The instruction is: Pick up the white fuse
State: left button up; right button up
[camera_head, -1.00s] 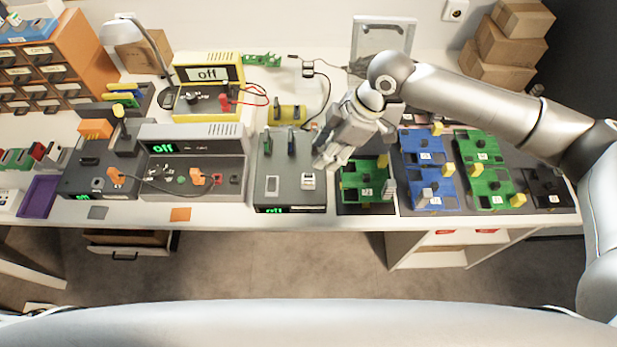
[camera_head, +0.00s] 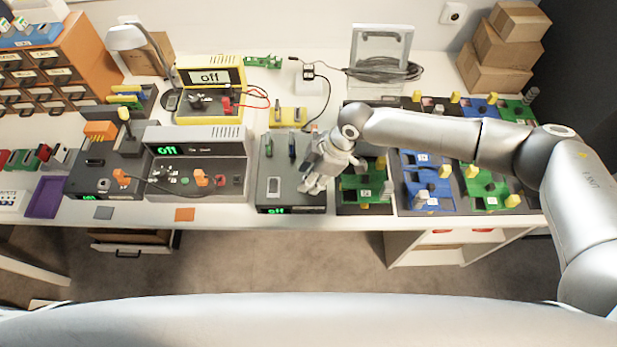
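My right gripper (camera_head: 314,187) reaches in from the right and points down over the right part of the grey tester box (camera_head: 290,197). Its fingertips are at the spot where a small white piece, likely the white fuse, stood in the earlier view. The fingers now cover that piece, so I cannot tell whether they touch it or how far apart they are. A light grey slot or plate (camera_head: 274,186) shows on the box top to the left of the fingers. My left gripper is not in view.
A green board (camera_head: 368,190) with yellow pieces lies just right of the gripper. Blue boards (camera_head: 424,187) and more green boards lie farther right. A grey meter (camera_head: 200,170) stands to the left.

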jog(key=c, duration=0.9)
jog(key=shift+o, duration=0.2)
jog(key=shift+r, duration=0.1)
jog(key=shift+r+b, duration=0.3)
notch_tip(320, 180, up, 2)
jog(key=shift+r+b, duration=0.1)
jog(key=shift+b, duration=0.6)
jog(key=s+a+r+b, duration=0.2)
jog(key=s+a+r, duration=0.3)
jog(key=s+r, duration=0.5)
jog(key=s, duration=0.3)
jog(key=shift+b, duration=0.3)
jog(key=shift+s, duration=0.1)
